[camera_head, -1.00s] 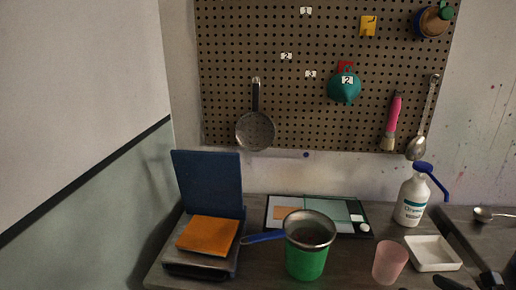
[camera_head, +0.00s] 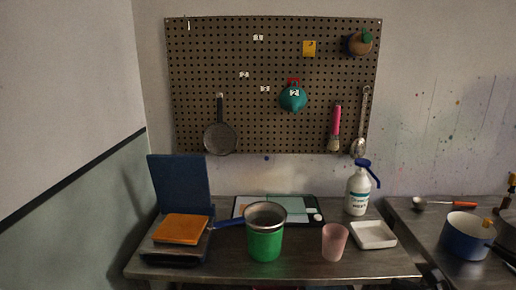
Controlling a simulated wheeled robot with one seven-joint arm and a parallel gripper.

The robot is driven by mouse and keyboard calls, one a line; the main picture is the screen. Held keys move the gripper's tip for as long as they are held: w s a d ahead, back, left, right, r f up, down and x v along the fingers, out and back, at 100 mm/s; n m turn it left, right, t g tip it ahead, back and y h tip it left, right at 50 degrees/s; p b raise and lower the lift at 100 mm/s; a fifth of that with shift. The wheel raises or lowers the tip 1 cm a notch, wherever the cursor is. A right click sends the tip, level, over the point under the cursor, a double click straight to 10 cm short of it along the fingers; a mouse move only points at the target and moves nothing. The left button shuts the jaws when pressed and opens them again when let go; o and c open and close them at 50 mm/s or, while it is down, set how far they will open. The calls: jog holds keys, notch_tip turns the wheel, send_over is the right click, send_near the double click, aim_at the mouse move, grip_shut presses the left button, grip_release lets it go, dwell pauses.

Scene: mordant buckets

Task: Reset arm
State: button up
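My gripper cannot be made out in the head view. Dark shapes at the bottom edge, right of centre, are too cut off to identify. A green bucket (camera_head: 265,245) stands upright on the table, with a metal strainer (camera_head: 266,212) resting over its mouth. The strainer's blue handle (camera_head: 229,223) points left. A pink translucent cup (camera_head: 334,243) stands to the right of the bucket, apart from it.
An orange block (camera_head: 181,229) lies on a dark device at left. A white tray (camera_head: 373,235) and spray bottle (camera_head: 358,190) stand at right. A blue pot (camera_head: 467,236) and ladle (camera_head: 420,204) are on the right-hand table (camera_head: 412,228). A pegboard (camera_head: 270,65) holds tools.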

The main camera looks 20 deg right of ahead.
jog(key=a+r+n+g+p, duration=0.2)
jog(key=a+r+n+g, duration=0.1)
jog(key=a+n, duration=0.5)
jog(key=a+r+n+g+p, duration=0.2)
jog(key=a+r+n+g, duration=0.1)
jog(key=a+n, duration=0.55)
jog(key=s+a+r+n+h+p, duration=0.2)
jog(key=s+a+r+n+p, duration=0.2)
jog(key=s+a+r+n, duration=0.3)
jog(key=s+r+n, duration=0.1)
jog(key=s+n, duration=0.3)
jog(key=n, duration=0.4)
jog(key=shift+a+r+g+h, duration=0.15)
jog(key=shift+r+g+h, duration=0.15)
jog(key=shift+r, duration=0.1)
jog(key=shift+a, duration=0.1)
